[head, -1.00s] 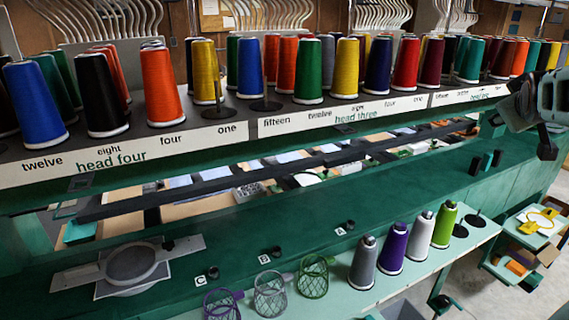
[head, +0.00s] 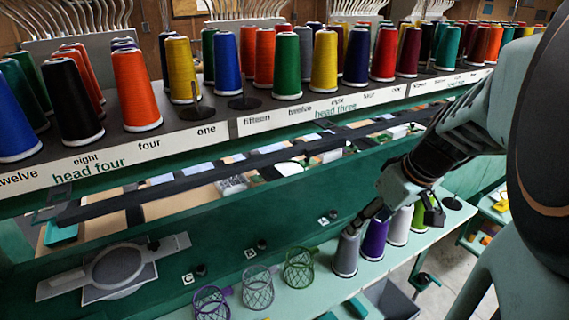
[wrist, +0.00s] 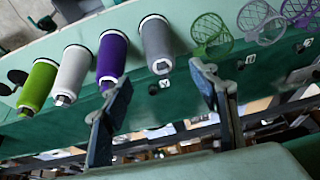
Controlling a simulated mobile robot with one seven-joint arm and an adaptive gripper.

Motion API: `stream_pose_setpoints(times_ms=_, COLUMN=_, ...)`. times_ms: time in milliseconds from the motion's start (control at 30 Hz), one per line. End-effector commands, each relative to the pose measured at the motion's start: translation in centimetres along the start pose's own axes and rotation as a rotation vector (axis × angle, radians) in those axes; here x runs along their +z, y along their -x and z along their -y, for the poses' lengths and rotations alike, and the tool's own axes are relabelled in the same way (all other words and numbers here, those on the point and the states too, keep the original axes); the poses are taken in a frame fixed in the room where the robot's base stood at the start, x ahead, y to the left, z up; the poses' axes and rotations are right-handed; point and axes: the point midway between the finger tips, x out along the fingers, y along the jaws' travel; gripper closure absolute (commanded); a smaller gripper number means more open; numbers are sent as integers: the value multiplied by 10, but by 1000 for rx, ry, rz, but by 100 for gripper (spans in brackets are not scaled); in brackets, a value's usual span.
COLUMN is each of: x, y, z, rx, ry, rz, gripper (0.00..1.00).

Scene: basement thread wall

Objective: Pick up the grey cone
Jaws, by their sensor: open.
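The grey cone (head: 346,255) stands upright on the pale lower shelf, at the left end of a short row with the purple cone (head: 375,238), white cone (head: 399,226) and green cone (head: 420,215). My gripper (head: 364,218) is just above and beside the grey cone's top in the head view. In the wrist view my gripper (wrist: 161,88) is open, with nothing between its two fingers. There the grey cone (wrist: 156,42) lies beyond the gap between the fingers, and I see no contact. The finger farther from the head camera is hidden there.
Purple, grey and green mesh baskets (head: 299,267) stand left of the grey cone. A long rack (head: 225,105) of coloured cones runs above, with another grey cone (head: 306,52) partly hidden. A dark green beam (head: 300,205) runs behind the shelf.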

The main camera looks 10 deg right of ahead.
Motion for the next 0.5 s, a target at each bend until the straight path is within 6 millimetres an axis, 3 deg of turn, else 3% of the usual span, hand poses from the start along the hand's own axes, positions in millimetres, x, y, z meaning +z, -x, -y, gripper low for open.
stream_pose_setpoints(times_ms=233, x=0, y=-7, z=2, rx=14, ry=36, rz=8, gripper=45)
stream_pose_setpoints(times_ms=500, x=1, y=-49, z=0, rx=14, ry=33, rz=8, gripper=45)
